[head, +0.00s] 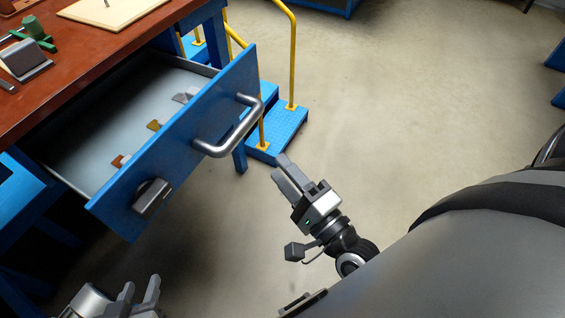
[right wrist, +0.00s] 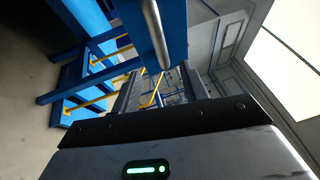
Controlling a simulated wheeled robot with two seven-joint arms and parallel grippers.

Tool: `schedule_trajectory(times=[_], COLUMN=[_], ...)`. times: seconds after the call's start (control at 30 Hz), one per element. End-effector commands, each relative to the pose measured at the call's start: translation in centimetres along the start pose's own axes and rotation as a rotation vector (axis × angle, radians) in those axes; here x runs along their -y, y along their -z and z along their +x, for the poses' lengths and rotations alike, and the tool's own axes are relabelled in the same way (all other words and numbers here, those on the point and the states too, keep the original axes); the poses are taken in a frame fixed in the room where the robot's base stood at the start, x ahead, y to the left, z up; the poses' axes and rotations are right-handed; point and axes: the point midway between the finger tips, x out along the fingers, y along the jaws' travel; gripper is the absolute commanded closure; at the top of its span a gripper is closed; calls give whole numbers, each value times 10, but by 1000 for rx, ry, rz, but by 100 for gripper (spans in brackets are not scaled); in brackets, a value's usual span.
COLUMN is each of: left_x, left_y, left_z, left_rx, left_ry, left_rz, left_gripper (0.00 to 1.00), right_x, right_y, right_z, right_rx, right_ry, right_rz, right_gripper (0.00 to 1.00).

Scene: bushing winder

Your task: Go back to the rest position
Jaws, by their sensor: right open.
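My right gripper (head: 284,165) is open and empty. It is over the floor, below and to the right of the open blue drawer (head: 180,150), apart from the drawer's handle (head: 232,130) in the head view. In the right wrist view its two fingers (right wrist: 160,88) stand apart with nothing between them; the blue drawer front (right wrist: 172,15) and its metal handle (right wrist: 153,28) are beyond. My left gripper (head: 140,294) is at the bottom left edge of the head view, its fingers apart and empty. Part of it is cut off by the frame.
The drawer sticks out from a red-brown workbench (head: 75,75) and holds a few small pieces (head: 154,125). A grey block (head: 26,60) and green tool (head: 36,30) lie on the bench. Blue steps (head: 277,130) with yellow rails (head: 292,60) stand behind. The floor (head: 400,110) at right is clear.

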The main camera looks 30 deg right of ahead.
Motion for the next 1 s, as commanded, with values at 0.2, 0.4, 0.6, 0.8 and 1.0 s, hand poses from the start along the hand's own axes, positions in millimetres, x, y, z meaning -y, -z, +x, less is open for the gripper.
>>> schedule_trajectory(times=[0.2, 0.4, 0.6, 0.8, 1.0], left_x=[0, 0, 0, 0, 0], left_y=[0, 1, 1, 1, 2], left_z=[0, 0, 0, 0, -1], left_rx=[-2, -3, -4, -5, -5], left_ry=[0, 0, 1, 1, 2], left_rz=[-3, -3, -3, -2, -1], left_gripper=[64, 64, 64, 64, 64], right_x=[-2, -2, -2, -4, -32], right_y=[-1, -1, -1, -9, -48], right_z=[-4, -4, -4, -3, -4], right_rx=[7, 6, 6, 37, 252], right_ry=[0, 0, 0, -30, -213], right_rz=[0, 1, 1, -75, -624], right_gripper=[56, 56, 56, 56, 56])
